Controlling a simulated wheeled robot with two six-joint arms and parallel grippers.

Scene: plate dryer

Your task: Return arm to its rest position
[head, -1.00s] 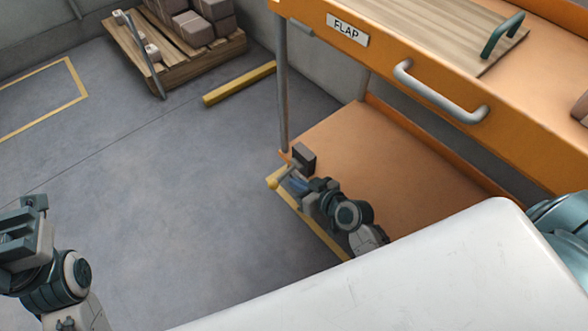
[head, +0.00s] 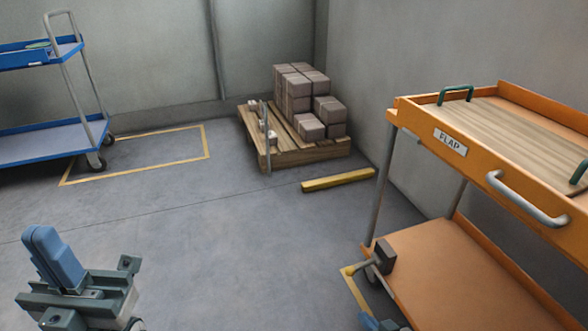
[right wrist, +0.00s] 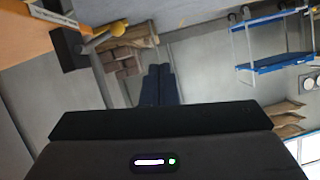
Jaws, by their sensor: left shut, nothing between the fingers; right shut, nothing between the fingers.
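My left gripper (head: 45,245) is at the lower left of the head view, its blue fingers together and pointing up, with nothing between them. My right gripper (head: 372,322) shows only as blue parts at the bottom edge of the head view, just below the orange cart's lower corner. The right wrist view shows its blue fingers (right wrist: 159,84) pressed together and empty. The orange cart (head: 455,143) has a FLAP label and stands on the right.
A wooden pallet (head: 290,155) with brown boxes (head: 300,90) stands at the back, behind a yellow floor bar (head: 338,180). A blue cart (head: 45,143) stands at the far left near a yellow floor outline. The middle floor is clear.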

